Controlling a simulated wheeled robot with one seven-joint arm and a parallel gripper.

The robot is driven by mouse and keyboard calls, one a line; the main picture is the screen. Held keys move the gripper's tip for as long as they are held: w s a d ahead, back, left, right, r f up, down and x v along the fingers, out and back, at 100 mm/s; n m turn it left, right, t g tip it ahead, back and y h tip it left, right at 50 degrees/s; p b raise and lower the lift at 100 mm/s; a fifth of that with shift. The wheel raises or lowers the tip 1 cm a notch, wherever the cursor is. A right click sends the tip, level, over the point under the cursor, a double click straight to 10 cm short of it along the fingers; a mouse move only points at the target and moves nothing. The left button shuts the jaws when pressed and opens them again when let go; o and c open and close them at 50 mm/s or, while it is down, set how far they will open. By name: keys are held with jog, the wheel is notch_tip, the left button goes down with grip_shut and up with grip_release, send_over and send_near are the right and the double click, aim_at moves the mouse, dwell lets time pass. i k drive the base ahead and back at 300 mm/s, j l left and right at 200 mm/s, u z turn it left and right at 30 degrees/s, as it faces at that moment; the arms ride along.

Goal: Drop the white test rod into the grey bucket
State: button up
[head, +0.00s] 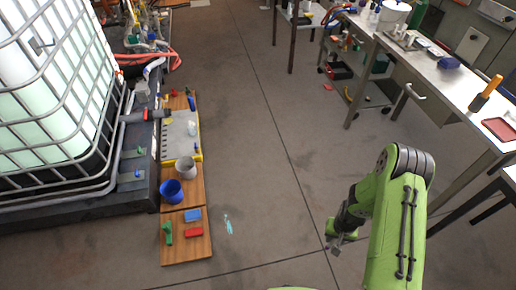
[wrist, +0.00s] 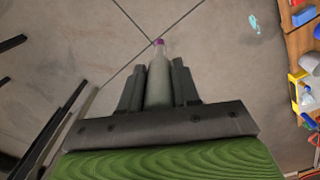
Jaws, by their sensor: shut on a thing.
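My gripper (head: 336,243) hangs in front of my green arm, over the floor at the lower right of the head view. In the wrist view my gripper (wrist: 157,84) is shut on a pale grey-white rod (wrist: 158,78) with a purple tip, which points away from the palm. The rod is too small to make out in the head view. The grey bucket (head: 186,168) stands on a wooden board at the left, well apart from my gripper.
A blue bucket (head: 172,192) stands just in front of the grey one. Red and blue blocks and a green thing lie on the nearest board (head: 186,252). A pale blue thing (head: 228,224) lies on the floor. A workbench stands at right; the middle floor is clear.

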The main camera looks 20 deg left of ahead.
aim_at(191, 176)
jog(key=i+u, duration=0.3)
jog(key=i, duration=0.3)
jog(key=i+u, duration=0.25)
jog(key=i, duration=0.35)
jog(key=i+l+u, duration=0.3)
jog(key=i, duration=0.3)
jog(key=i+u, duration=0.7)
jog(key=i, duration=0.15)
jog(key=i+l+u, duration=0.35)
jog(key=i+j+u, duration=0.15)
jog(key=u, duration=0.35)
jog(key=i+u, duration=0.35)
jog(key=u, duration=0.15)
jog(key=i+u, duration=0.25)
jog(key=u, duration=0.25)
